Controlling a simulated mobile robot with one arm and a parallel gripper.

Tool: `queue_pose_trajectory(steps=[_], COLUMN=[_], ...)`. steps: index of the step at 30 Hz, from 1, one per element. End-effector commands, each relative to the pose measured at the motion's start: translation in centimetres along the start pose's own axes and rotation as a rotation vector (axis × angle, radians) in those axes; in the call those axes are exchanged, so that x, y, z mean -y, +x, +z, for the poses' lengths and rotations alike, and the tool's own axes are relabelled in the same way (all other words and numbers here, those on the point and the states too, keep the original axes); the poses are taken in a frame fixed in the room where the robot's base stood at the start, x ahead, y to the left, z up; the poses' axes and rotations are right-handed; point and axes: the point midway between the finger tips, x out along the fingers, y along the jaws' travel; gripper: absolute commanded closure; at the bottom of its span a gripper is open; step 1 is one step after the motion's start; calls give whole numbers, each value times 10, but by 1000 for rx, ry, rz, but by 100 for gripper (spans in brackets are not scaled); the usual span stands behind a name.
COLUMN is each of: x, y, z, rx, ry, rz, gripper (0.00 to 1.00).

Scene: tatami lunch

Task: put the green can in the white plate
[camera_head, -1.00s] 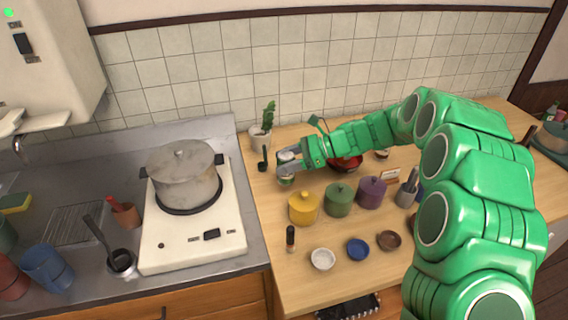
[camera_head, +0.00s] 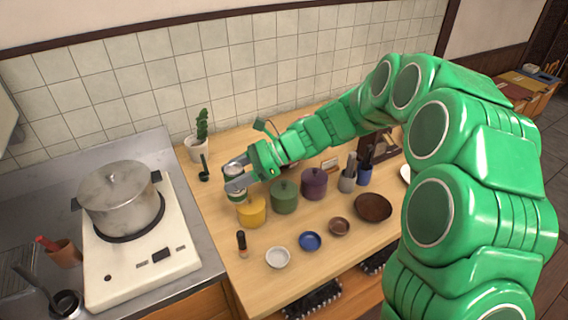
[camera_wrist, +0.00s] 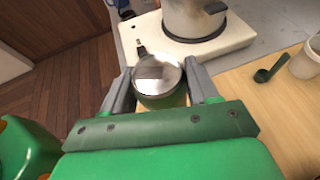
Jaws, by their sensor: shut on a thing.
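My gripper (camera_head: 235,177) is shut on the green can (camera_head: 237,195), with a finger on each side of it. The can has a silver lid and a green and white side, and it looks upright. In the wrist view its round metal top (camera_wrist: 158,78) sits between the fingers. In the head view the can overlaps the back of the yellow pot; I cannot tell how high it is above the counter. A white rounded edge, perhaps the white plate (camera_head: 405,173), shows at the right of the counter, mostly hidden behind my arm.
Yellow (camera_head: 251,212), green (camera_head: 284,197) and purple (camera_head: 314,184) lidded pots stand near my gripper. Small white (camera_head: 278,257), blue (camera_head: 310,241) and brown (camera_head: 339,226) bowls line the front. A brown bowl (camera_head: 373,208) lies right. A cooking pot (camera_head: 120,198) stands on the stove.

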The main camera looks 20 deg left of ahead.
Motion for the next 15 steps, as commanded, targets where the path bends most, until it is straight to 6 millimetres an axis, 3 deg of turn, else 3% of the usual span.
queue_pose_trajectory(steps=[8,11,15], x=[1,7,17], y=[-8,-24,-64], z=[-2,-8,-23], rx=[-1,-3,-4], ry=[5,19,52], rz=[-16,-53,-140], gripper=[70,70,70])
